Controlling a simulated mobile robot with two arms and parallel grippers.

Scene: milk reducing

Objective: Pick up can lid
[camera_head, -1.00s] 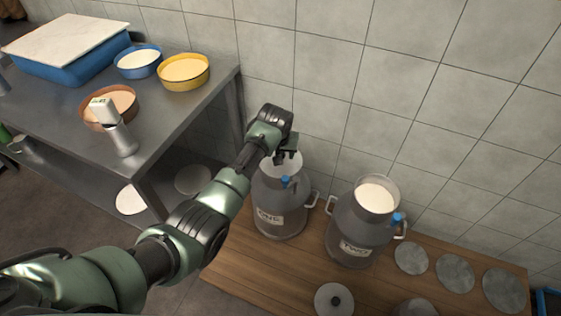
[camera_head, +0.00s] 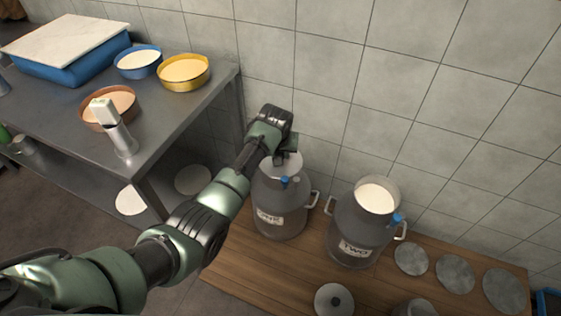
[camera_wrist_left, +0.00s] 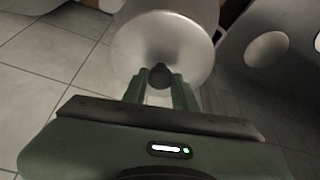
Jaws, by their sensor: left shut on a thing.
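Can one (camera_head: 280,208), a grey metal can with a white label, stands on the wooden platform. A pale round can lid (camera_head: 283,166) shows at its top, partly hidden by my left gripper (camera_head: 288,155). In the left wrist view, the lid (camera_wrist_left: 165,35) is a broad pale disc, and my left gripper (camera_wrist_left: 160,80) is shut on its dark knob (camera_wrist_left: 158,76). I cannot tell whether the lid still touches the can's rim. My right gripper is not in view.
Can two (camera_head: 360,225) stands open to the right, with milk inside. Another knobbed lid (camera_head: 334,301) and several flat grey discs (camera_head: 455,273) lie on the wooden platform (camera_head: 285,268). A metal table (camera_head: 180,110) with bowls is at left. A tiled wall is behind.

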